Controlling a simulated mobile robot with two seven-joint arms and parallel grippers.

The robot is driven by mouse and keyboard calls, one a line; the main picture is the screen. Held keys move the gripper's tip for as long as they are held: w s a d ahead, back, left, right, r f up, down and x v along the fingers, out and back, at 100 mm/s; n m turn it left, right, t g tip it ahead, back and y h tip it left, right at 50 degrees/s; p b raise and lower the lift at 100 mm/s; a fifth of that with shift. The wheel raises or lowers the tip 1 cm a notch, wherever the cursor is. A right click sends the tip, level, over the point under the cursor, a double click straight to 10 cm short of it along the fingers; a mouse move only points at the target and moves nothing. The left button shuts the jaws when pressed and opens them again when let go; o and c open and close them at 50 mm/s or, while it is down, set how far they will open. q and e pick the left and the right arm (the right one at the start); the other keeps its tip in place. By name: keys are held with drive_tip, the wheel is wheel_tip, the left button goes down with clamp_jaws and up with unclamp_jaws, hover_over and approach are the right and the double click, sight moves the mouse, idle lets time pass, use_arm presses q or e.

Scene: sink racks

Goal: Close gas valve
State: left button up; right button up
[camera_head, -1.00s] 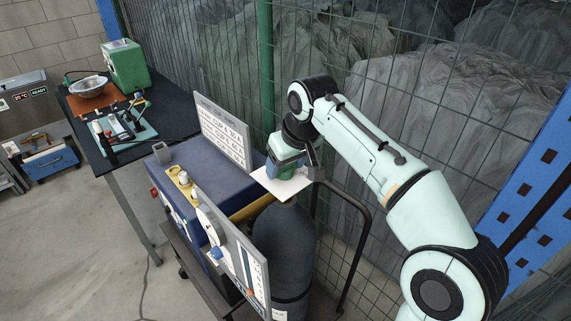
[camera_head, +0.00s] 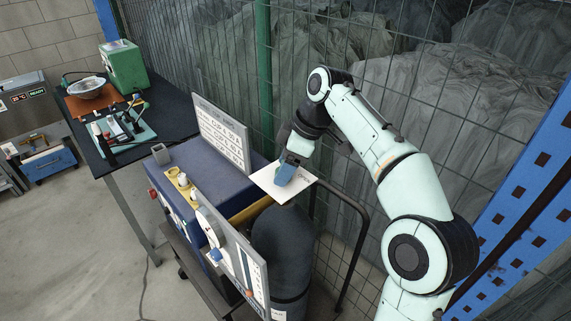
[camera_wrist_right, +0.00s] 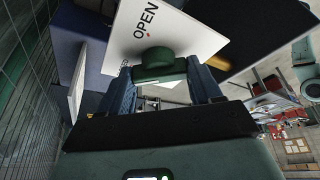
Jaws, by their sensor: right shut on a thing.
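The gas valve is a dark green round knob (camera_wrist_right: 158,62) in the right wrist view. It sits by a white card (camera_wrist_right: 172,22) marked "OPEN" with a red dot. My right gripper (camera_wrist_right: 161,84) has a blue finger on each side of the knob and is shut on it. In the head view my right gripper (camera_head: 286,175) comes down onto the white card (camera_head: 267,183), above the dark gas cylinder (camera_head: 284,245). The knob is hidden there by the gripper. My left gripper is not in view.
A blue welding machine (camera_head: 205,175) on a cart stands left of the cylinder, with upright panels (camera_head: 222,135). A black cart handle (camera_head: 362,235) curves at the right. A wire fence (camera_head: 345,95) stands close behind. A black table (camera_head: 165,120) with tools is at the left.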

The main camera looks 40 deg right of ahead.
drive_tip(key=shift+r+n, duration=0.1)
drive_tip(key=shift+n, duration=0.4)
drive_tip(key=shift+y, duration=0.3)
drive_tip(key=o, duration=1.1)
drive_tip(key=shift+c, duration=0.2)
drive_tip(key=v, duration=0.7)
drive_tip(key=shift+r, duration=0.25)
drive_tip(key=shift+d, duration=0.1)
drive_tip(key=shift+w, duration=0.1)
